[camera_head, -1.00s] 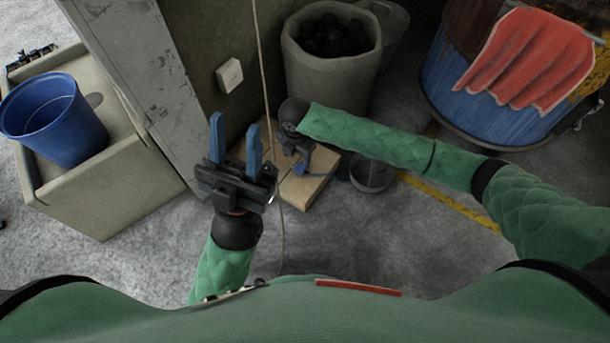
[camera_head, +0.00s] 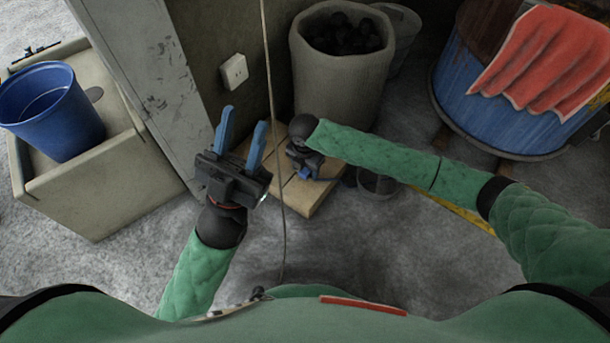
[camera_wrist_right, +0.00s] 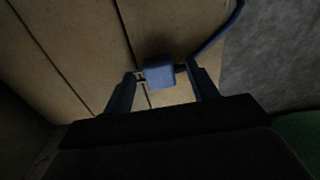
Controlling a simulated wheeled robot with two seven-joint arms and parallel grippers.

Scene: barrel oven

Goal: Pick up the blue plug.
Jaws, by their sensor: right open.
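The blue plug (camera_wrist_right: 159,73) is a small blue block lying on a wooden board in the right wrist view, with a blue cord running off to the upper right. My right gripper (camera_wrist_right: 160,82) is open, with one finger on each side of the plug; I cannot tell whether they touch it. In the head view my right gripper (camera_head: 308,170) is over the board, and the plug is hard to tell apart from its blue fingers there. My left gripper (camera_head: 241,135) is open and empty, left of the board.
The wooden board (camera_head: 300,200) lies on the concrete floor. A white wall socket (camera_head: 234,70) is above it. A hanging cord (camera_head: 272,110) passes between my grippers. A bin of dark lumps (camera_head: 340,85), a bucket (camera_head: 375,182) and a blue barrel (camera_head: 490,110) stand nearby. A blue pail (camera_head: 52,112) is left.

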